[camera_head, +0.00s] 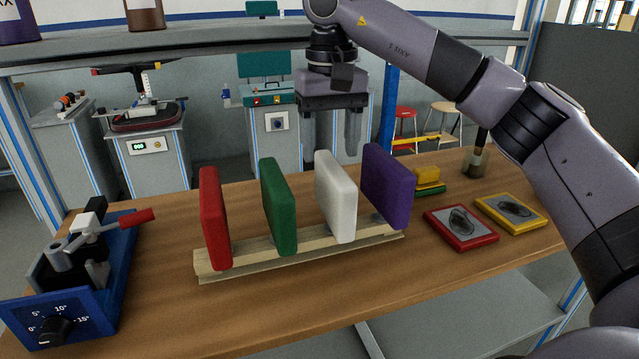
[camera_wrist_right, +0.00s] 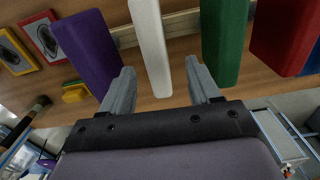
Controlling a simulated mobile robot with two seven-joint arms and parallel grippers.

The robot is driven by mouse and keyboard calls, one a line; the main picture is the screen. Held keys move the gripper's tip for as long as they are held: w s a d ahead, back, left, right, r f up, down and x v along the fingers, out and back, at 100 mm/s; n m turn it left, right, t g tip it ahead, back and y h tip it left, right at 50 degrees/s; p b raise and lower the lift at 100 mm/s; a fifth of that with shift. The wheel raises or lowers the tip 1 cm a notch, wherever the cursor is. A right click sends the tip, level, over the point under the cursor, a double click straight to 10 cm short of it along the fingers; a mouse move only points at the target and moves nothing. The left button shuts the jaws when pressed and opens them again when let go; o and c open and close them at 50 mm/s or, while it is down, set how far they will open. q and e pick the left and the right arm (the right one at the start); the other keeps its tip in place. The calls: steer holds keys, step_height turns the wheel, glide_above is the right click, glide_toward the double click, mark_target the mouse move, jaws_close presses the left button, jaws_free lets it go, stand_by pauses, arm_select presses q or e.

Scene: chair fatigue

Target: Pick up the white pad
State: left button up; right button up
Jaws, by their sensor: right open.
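The white pad (camera_head: 336,197) stands upright in a wooden rack (camera_head: 300,258) on the bench, between a green pad (camera_head: 279,206) and a purple pad (camera_head: 387,186). My right gripper (camera_head: 333,135) points down behind and above the white pad. In the right wrist view the right gripper (camera_wrist_right: 163,80) is open. Its two fingers lie on either side of the line of the white pad (camera_wrist_right: 151,45), whose near end reaches between them. I cannot tell whether either finger touches it. My left gripper is in neither view.
A red pad (camera_head: 214,218) stands at the rack's left end. A blue angle fixture (camera_head: 75,265) sits at the left. Red-framed (camera_head: 461,228) and yellow-framed (camera_head: 511,212) plates lie at the right. A shelf (camera_head: 180,42) crosses above the bench.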

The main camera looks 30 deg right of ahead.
mark_target(334, 167)
steer(key=f, duration=0.4)
steer(key=s+f, duration=0.1)
steer(key=f, duration=0.1)
steer(key=shift+d+f, duration=0.15)
steer(key=shift+d, duration=0.1)
steer(key=shift+w+f, duration=0.1)
steer(key=shift+f, duration=0.25)
steer(key=shift+f, duration=0.25)
jaws_close()
